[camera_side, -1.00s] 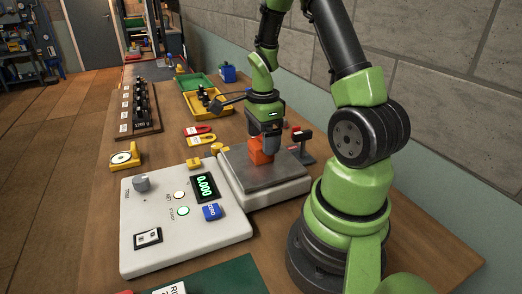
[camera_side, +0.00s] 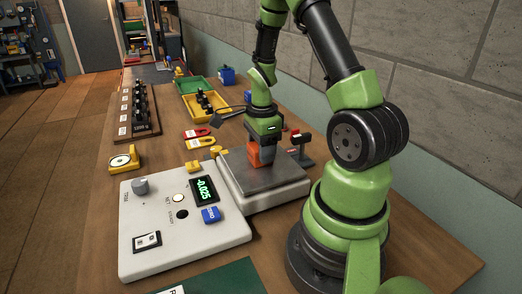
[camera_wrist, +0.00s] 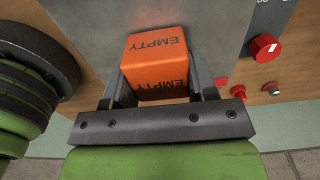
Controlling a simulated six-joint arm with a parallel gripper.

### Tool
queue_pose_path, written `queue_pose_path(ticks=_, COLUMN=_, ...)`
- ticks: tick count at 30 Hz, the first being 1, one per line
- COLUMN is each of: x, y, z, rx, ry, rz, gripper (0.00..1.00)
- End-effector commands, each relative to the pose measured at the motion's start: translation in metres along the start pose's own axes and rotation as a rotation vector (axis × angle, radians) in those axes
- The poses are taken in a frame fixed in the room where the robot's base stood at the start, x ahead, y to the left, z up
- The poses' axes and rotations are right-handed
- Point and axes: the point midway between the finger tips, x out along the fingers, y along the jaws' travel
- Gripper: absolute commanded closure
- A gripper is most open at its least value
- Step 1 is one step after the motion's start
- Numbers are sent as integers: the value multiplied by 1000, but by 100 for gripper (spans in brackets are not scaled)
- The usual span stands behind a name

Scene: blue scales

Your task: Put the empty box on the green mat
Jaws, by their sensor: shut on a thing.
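The orange box (camera_side: 253,156), marked EMPTY in the wrist view (camera_wrist: 155,48), is between the fingers of my gripper (camera_side: 262,151). My gripper is shut on it. The box is over the grey metal plate (camera_side: 285,178) of the scale. Whether a gap separates it from the plate is hard to tell. The green mat (camera_side: 234,280) lies at the bottom edge of the side view, partly cut off, with part of a white label showing.
The scale's white console (camera_side: 160,210) stands between the box and the mat's left part; its display (camera_side: 203,189) appears to read -0.025. A red-topped post (camera_side: 300,142) stands behind the plate. Yellow and green trays (camera_side: 205,106) lie farther back.

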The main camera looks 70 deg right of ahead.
Motion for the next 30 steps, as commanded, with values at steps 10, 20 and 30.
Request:
queue_pose_path(ticks=10, x=-41, y=-2, z=0, rx=-1, ry=-1, rz=-9, gripper=74)
queue_pose_path(ticks=20, x=-94, y=-1, z=0, rx=0, ry=0, rz=-5, gripper=74)
queue_pose_path(ticks=30, x=-88, y=14, z=39, rx=-189, ry=1, rz=4, gripper=74)
